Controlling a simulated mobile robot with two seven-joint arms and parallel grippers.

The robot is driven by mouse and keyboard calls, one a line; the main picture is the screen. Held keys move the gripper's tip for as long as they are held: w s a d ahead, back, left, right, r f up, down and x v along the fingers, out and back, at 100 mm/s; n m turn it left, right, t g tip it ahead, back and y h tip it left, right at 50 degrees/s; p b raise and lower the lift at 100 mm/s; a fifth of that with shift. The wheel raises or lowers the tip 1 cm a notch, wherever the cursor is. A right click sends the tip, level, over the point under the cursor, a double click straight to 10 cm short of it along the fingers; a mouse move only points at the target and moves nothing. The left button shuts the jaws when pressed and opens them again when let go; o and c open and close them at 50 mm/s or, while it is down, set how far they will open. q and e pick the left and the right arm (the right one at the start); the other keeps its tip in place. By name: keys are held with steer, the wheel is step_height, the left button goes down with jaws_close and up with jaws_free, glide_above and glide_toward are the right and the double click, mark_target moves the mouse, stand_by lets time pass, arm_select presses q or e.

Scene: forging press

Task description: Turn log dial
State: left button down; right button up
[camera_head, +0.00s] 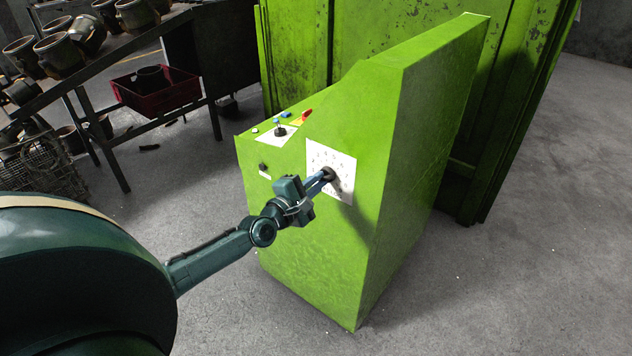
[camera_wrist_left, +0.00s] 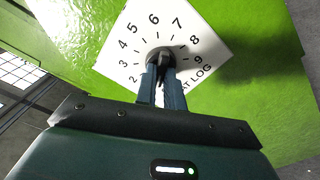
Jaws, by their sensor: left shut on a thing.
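The log dial is a dark round knob (camera_wrist_left: 161,58) in the middle of a white plate (camera_wrist_left: 205,22) with numbers around it. In the left wrist view the numbers 2 to 9 and part of the word "LOG" show. In the head view the dial plate (camera_head: 343,165) is on the front face of the green console (camera_head: 310,240). My left gripper (camera_head: 325,176) reaches in from the left, with its two blue fingers shut on the dial knob. The fingers (camera_wrist_left: 161,80) hide the lower part of the dial. My right gripper is not in view.
Above and left of the dial, the console has a small joystick (camera_head: 280,130), a red and yellow switch (camera_head: 301,117) and a black knob (camera_head: 263,166). A tall green machine (camera_head: 530,90) stands behind. A rack with metal parts and a red crate (camera_head: 160,98) is at the left.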

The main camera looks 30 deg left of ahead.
arm_select(q)
steer(key=m+p, duration=0.1)
steer(key=m, duration=0.5)
steer(key=m+p, duration=0.2)
steer(key=m, duration=0.5)
steer(key=m+p, duration=0.2)
steer(key=m, duration=0.4)
steer(key=shift+d+r+m, duration=0.1)
steer(key=shift+r+m, duration=0.2)
steer(key=shift+m, duration=0.1)
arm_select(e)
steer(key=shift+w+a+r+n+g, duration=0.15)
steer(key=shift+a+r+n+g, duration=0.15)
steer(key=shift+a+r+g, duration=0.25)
arm_select(q)
steer(key=shift+m, duration=0.3)
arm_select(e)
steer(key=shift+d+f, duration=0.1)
arm_select(q)
steer(key=c, duration=1.5)
jaws_free()
steer(key=s+a+p, duration=0.1)
steer(key=s, duration=1.2)
steer(key=shift+p, duration=0.3)
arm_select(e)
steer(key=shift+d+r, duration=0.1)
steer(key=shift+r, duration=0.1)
